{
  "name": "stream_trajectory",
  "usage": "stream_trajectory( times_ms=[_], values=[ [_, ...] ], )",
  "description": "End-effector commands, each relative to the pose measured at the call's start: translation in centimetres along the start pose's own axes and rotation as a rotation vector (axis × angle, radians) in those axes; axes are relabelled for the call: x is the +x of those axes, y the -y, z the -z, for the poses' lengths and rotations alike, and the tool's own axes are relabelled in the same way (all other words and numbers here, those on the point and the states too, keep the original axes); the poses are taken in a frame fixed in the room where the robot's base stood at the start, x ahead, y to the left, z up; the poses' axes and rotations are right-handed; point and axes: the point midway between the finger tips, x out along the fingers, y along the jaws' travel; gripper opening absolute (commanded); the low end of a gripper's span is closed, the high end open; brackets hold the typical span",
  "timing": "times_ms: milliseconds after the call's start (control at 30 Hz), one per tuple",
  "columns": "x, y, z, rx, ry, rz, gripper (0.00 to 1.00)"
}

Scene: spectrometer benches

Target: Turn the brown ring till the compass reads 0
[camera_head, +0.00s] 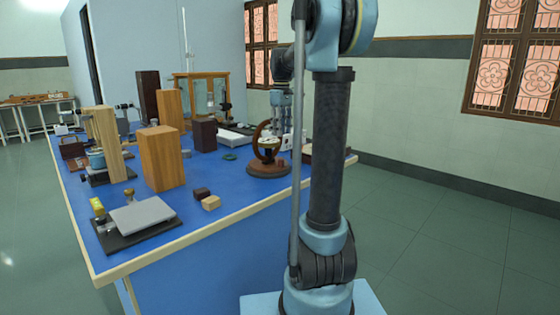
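The brown ring (257,143) stands upright on a round reddish-brown base (268,170) near the right edge of the blue-topped bench. A small pale disc (268,144), likely the compass, sits inside the ring; its reading is too small to make out. My gripper (285,132) hangs down just behind and to the right of the ring in the picture, partly hidden by my own arm. I cannot tell whether it touches the ring or whether its fingers are open.
On the blue bench (225,212), several wooden blocks, including a tall orange-brown one (161,158), stand left of the ring. A grey plate on a black base (141,214) lies at the near left. A wood-framed balance case (202,92) stands behind. Floor is clear at right.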

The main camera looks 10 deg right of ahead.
Motion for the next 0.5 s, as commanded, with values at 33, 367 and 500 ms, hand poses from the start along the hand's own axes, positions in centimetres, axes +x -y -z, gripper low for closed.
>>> stream_trajectory(
  times_ms=[33, 367, 500],
  values=[
    [0.9, 0.0, 0.0, 0.001, 0.0, 0.0, 0.38],
    [6.5, -0.1, -0.1, 0.002, -0.001, 0.0, 0.38],
    [8.8, -0.1, -0.1, 0.002, -0.001, 0.0, 0.38]
  ],
)
